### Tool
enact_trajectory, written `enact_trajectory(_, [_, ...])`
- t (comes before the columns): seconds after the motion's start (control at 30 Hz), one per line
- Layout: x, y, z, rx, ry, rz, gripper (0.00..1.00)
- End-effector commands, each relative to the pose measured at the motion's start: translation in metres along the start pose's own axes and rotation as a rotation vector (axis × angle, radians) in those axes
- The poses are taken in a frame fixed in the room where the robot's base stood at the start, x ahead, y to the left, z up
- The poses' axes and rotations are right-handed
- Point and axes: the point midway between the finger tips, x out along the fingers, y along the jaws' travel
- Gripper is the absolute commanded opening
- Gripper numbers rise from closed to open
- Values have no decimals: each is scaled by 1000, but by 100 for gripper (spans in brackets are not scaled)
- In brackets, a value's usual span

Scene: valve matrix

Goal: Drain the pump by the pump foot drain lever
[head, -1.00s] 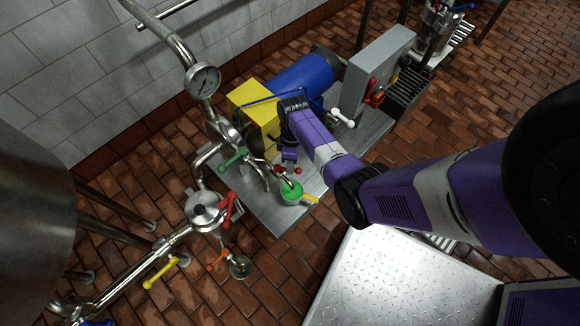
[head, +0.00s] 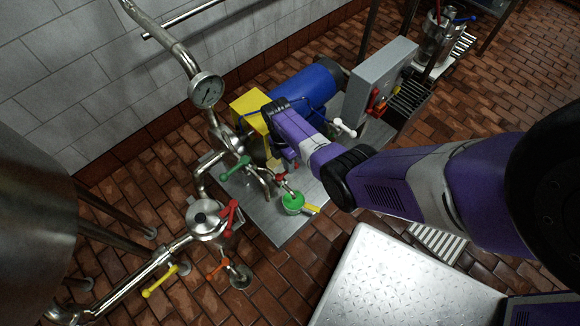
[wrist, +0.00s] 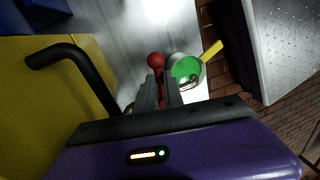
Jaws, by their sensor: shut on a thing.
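The drain lever, red with a ball end, shows in the wrist view (wrist: 156,61) and is only partly seen in the head view (head: 281,168). In the wrist view my gripper (wrist: 159,90) is shut on the red lever, with the ball beyond the fingertips. In the head view the wrist hides most of my fingers. The pump has a blue motor (head: 303,90) and a yellow guard (head: 248,108). A metal cup (wrist: 188,72) with bright green inside and a yellow handle stands just beside the lever. It also shows in the head view (head: 293,204).
A green-handled valve (head: 235,167), a red-handled valve (head: 230,216) and a yellow-handled valve (head: 160,281) sit on pipes at the left. A white-handled lever (head: 344,127) and a grey box (head: 380,75) are at the right. Brick floor is free in front of the pump plate.

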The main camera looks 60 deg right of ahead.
Motion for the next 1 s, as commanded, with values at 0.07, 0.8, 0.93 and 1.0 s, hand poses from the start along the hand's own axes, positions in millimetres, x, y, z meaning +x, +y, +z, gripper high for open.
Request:
enact_trajectory(0.07, [0,2,0,-32,-7,0,0])
enact_trajectory(0.8, [-1,5,-1,-96,-20,3,22])
enact_trajectory(0.93, [-1,5,-1,-95,-20,2,34])
enact_trajectory(1.0, [-1,5,-1,-94,-19,2,34])
